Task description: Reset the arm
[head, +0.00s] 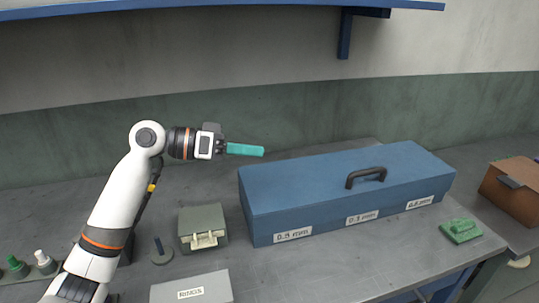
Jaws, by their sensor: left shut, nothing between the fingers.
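My left arm comes in from the left. Its gripper (262,152), with teal fingers, points to the right and is shut and empty. It is raised above the bench, behind and left of a long blue box (310,185). The box is closed, has a dark handle on its lid and several white size labels along its front. My right gripper is out of the picture. No copper spools show.
A grey-green latched case (203,222) and a grey box labelled RINGS (190,291) stand left of the blue box. A green object (460,231) lies to its right, and a brown box (514,187) is at far right. A blue shelf (240,5) hangs above. Bottles (41,258) stand lower left.

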